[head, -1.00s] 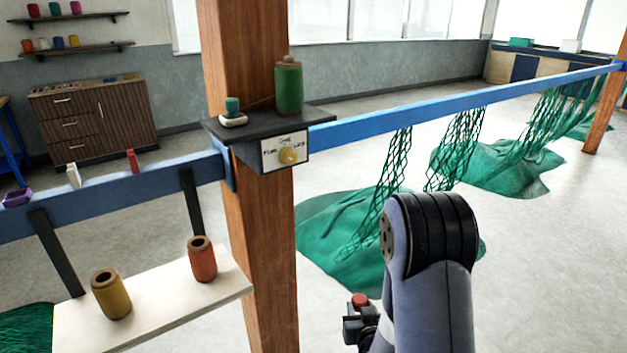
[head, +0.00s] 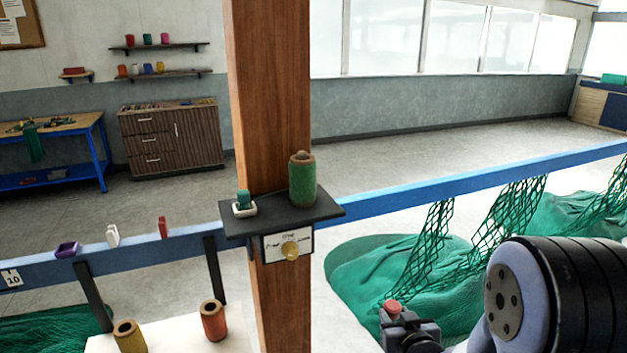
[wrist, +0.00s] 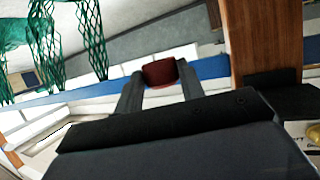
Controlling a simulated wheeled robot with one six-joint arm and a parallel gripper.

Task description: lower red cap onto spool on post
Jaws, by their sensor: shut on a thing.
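A green spool (head: 302,183) stands upright on a small black shelf (head: 328,208) fixed to the wooden post (head: 270,90). A brownish rounded tip shows at the spool's top. My gripper (head: 408,328) is shut on the red cap (head: 393,307), low and to the right of the shelf in the head view. In the wrist view the red cap (wrist: 159,72) sits between the two fingertips, apart from the shelf. The spool is not clearly visible in the wrist view.
A small teal item on a white base (head: 244,206) sits on the shelf, left of the spool. A blue rail (head: 400,197) with green nets runs right. Yellow and orange spools (head: 213,321) stand lower left.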

